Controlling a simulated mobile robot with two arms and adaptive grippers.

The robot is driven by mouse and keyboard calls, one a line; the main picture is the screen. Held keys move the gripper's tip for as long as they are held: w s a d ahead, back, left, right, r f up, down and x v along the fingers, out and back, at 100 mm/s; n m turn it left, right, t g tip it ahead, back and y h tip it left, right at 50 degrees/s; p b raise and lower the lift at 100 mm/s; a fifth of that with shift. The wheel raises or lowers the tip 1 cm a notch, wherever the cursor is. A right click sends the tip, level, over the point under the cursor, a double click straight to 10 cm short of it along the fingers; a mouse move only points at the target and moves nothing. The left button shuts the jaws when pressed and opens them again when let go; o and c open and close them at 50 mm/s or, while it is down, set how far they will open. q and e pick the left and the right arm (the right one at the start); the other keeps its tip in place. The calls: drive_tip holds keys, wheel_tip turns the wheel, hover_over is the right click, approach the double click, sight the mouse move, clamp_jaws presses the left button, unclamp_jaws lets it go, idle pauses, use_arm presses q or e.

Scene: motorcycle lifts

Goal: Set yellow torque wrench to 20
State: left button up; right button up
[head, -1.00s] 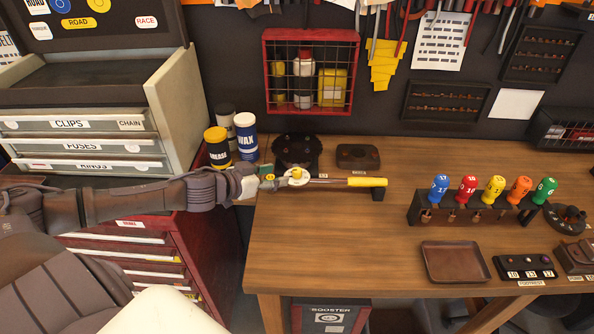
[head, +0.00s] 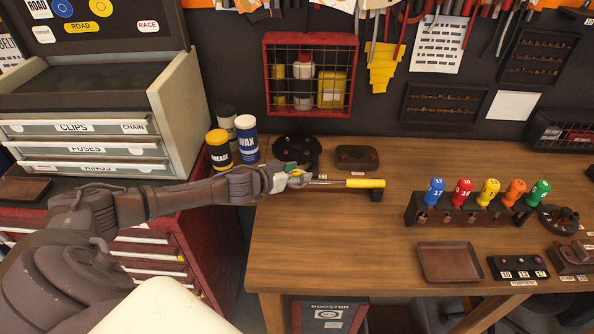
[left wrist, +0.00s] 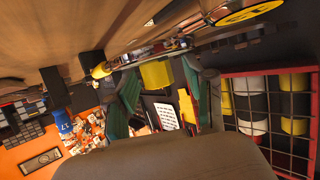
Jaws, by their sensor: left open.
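The yellow torque wrench (head: 365,183) lies at the left part of the wooden bench, its yellow handle pointing right and resting on a small black block. My left gripper (head: 300,178) is at the wrench's left end and covers most of the dial there. In the left wrist view its two green fingers stand apart, with nothing clearly between them. That view also shows the wrench's yellow handle (left wrist: 102,70) and its yellow-marked dial (left wrist: 250,12), near the top edge. The dial reading cannot be made out. My right gripper is out of view.
A black round holder (head: 297,150) stands just behind the gripper. Yellow and blue cans (head: 247,140) stand left of it. A rack of coloured-handled tools (head: 470,212) and an empty brown tray (head: 451,262) are to the right.

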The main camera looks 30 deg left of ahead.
use_arm(q)
clamp_jaws()
idle(0.3)
